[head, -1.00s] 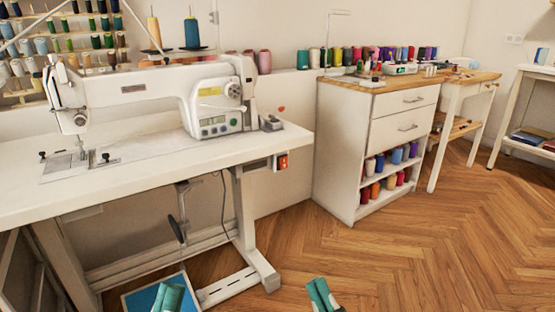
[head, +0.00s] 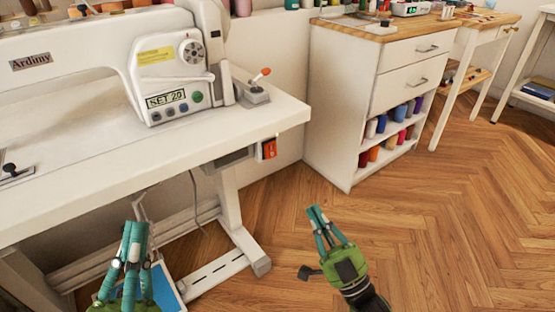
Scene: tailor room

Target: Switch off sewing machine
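The white sewing machine (head: 90,52) stands on a white table (head: 75,165) at the left. Its panel display (head: 165,98) shows dark text that looks like "SET 20". A small orange-red switch box (head: 269,148) hangs under the table's right front edge. My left gripper (head: 136,226) is low in front of the table, with its teal fingers together and empty. My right gripper (head: 314,211) is over the floor, below and right of the switch box. Its fingertips are together and hold nothing. Neither gripper touches the switch box.
A small lever with an orange knob (head: 261,74) stands on the table beside the machine. A white drawer cabinet (head: 350,110) with thread spools stands to the right, with another wooden-topped table (head: 475,20) beyond. The wooden floor (head: 430,220) at the right is clear.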

